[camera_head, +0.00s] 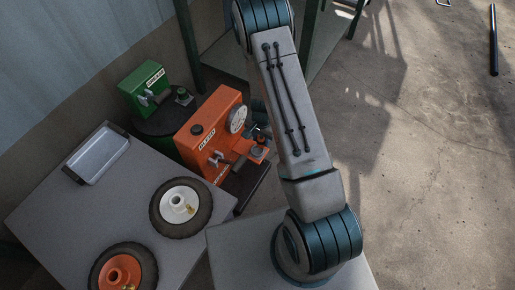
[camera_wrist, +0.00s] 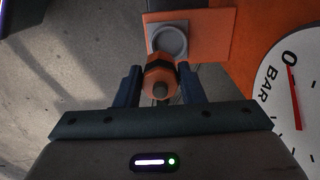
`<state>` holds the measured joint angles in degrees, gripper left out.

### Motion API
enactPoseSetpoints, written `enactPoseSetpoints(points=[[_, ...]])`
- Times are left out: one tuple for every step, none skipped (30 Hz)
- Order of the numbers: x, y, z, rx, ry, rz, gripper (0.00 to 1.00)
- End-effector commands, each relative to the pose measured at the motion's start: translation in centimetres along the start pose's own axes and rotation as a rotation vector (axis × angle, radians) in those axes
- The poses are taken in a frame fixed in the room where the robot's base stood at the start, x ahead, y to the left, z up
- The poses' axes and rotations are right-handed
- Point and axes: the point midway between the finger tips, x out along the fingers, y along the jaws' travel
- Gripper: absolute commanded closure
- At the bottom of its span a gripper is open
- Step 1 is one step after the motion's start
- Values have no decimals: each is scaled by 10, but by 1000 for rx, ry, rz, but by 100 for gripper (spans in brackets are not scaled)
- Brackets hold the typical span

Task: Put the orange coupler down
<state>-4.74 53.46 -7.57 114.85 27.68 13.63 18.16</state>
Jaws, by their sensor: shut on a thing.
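The orange coupler (camera_wrist: 158,75) is between the two dark blue fingers of my gripper (camera_wrist: 160,88) in the wrist view. It has a dark band around its middle and a grey stub at the near end. My gripper is shut on it. Beyond the coupler is an orange ledge (camera_wrist: 218,30) with a round grey cup-like fitting (camera_wrist: 170,38). The coupler's far end overlaps the fitting in the picture; I cannot tell whether they touch. In the head view my arm covers most of the gripper, and I cannot make out the coupler there.
An orange machine (camera_head: 201,121) with a round white gauge (camera_head: 238,119) stands close by; the gauge (camera_wrist: 292,100) fills the wrist view's right side. A green machine (camera_head: 143,87) stands behind. A grey table holds a metal tray (camera_head: 98,153) and two wheels (camera_head: 181,207). Open floor lies right.

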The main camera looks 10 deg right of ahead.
Motion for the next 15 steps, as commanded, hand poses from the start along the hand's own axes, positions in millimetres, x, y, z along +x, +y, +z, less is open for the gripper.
enactPoseSetpoints(points=[[7, -6, 4, -2, 0, 1, 100], [8, -8, 6, -2, 0, 1, 100], [10, -11, 8, -2, 0, 1, 100], [10, -12, 9, -1, 0, 1, 100], [11, -13, 9, 0, 1, 0, 100], [12, -14, 10, 1, 1, 0, 100], [14, -14, 10, 1, 0, 0, 100], [17, -14, 10, 1, 0, 1, 100], [22, -14, 10, 1, 0, 1, 100], [27, -14, 10, 1, -1, 1, 100], [32, -13, 10, 1, -1, 1, 100], [39, -13, 10, 1, -1, 1, 100], [44, -13, 10, 1, 0, 1, 100], [48, -13, 10, 1, 0, 1, 100], [51, -14, 10, 2, 0, 0, 100]])
